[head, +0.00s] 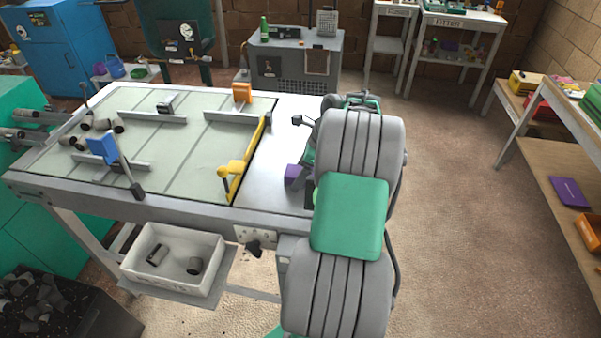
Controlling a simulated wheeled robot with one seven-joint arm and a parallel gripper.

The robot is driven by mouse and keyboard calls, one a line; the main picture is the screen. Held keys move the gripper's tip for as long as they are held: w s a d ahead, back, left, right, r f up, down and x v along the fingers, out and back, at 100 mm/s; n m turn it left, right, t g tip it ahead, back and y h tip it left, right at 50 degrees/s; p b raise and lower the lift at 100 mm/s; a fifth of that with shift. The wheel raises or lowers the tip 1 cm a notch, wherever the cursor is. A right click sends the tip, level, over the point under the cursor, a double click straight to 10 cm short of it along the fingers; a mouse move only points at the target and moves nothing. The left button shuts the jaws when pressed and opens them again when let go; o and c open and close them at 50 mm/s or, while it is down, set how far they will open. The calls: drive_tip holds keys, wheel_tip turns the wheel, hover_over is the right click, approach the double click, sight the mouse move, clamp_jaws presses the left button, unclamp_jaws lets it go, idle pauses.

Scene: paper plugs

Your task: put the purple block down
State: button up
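A purple block (292,174) shows at the left edge of my arm, at the pale right-hand part of the worktable (272,150). Its right side is hidden behind my arm. My gripper is mostly hidden behind the grey and green arm links; only small dark and green parts show beside the block. I cannot tell whether the fingers hold the block, or whether it touches the tabletop.
A yellow bar with a handle (236,168) crosses the table left of the block. An orange block (242,92), a blue block (102,148) and grey paper plugs (98,125) are further left. A white bin (172,260) hangs below the front edge. Bare tabletop lies behind the block.

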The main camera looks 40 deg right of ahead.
drive_tip(key=p+v, duration=0.2)
drive_tip(key=v, duration=1)
drive_tip(key=w+a+r+n+h, duration=0.1)
drive_tip(key=w+a+r+n, duration=0.1)
drive_tip(key=a+n, duration=0.6)
drive_tip(key=w+a+r+n, duration=0.2)
drive_tip(key=a+r+n, duration=0.15)
drive_tip(key=a, duration=0.85)
drive_tip(key=s+a+f+n+h, duration=0.1)
drive_tip(key=s+a+f+n, duration=0.3)
drive_tip(key=s+a+n, duration=0.6)
drive_tip(key=a+n, duration=0.4)
drive_tip(key=n, duration=0.3)
drive_tip(key=shift+s+t+h, duration=0.25)
drive_tip(key=shift+t+h, duration=0.15)
